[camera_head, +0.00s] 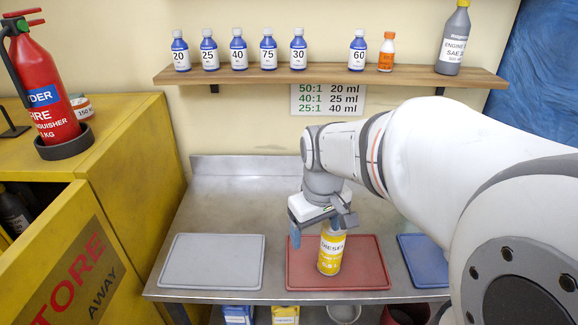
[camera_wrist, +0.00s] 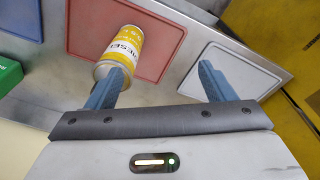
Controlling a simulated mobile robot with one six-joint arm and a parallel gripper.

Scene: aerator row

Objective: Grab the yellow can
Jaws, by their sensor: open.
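The yellow can (camera_head: 331,250), with a white label reading "DIESEL", stands upright on the red mat (camera_head: 365,268) on the metal bench. In the wrist view the can (camera_wrist: 122,50) shows beyond the left finger, which covers part of its near end. My gripper (camera_head: 318,222) is open, with its blue fingers beside and around the top of the can in the head view. In the wrist view my gripper (camera_wrist: 160,85) has nothing between its fingertips, and the can lies off toward the left finger. I cannot tell whether that finger touches it.
A grey mat (camera_head: 212,262) lies left and a blue mat (camera_head: 422,258) right on the bench. A shelf (camera_head: 330,76) above holds several small bottles and a grey oil bottle (camera_head: 453,42). A yellow cabinet (camera_head: 130,150) with a fire extinguisher (camera_head: 45,90) stands left.

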